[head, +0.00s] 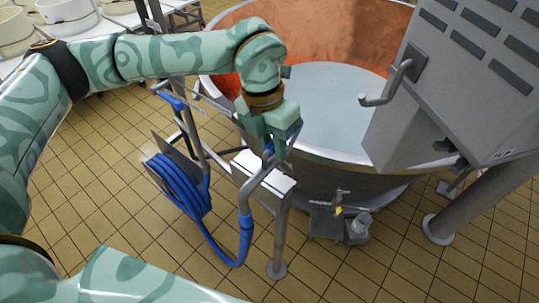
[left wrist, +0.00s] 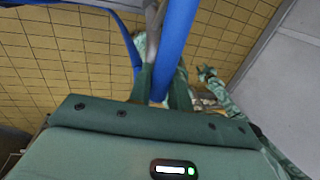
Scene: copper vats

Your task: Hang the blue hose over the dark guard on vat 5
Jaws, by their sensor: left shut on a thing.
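My left gripper (head: 272,146) is shut on the blue hose (head: 245,240) near its grey end piece, in front of the copper vat. In the left wrist view the hose (left wrist: 176,42) runs between the fingers (left wrist: 163,88). From there it droops in a loop toward the floor and rises to a blue coil (head: 178,190) on a metal stand. The vat (head: 330,160) has a pale liquid inside and a steel rim. No vat number is readable, and I cannot tell which part is the dark guard.
A grey slotted housing (head: 470,70) with a hooked bar (head: 385,90) overhangs the vat at the right. A steel post (head: 280,235) stands below my left gripper. A small valve fitting (head: 340,215) is near the floor. White tubs (head: 65,12) stand at the upper left. Tiled floor is open at lower right.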

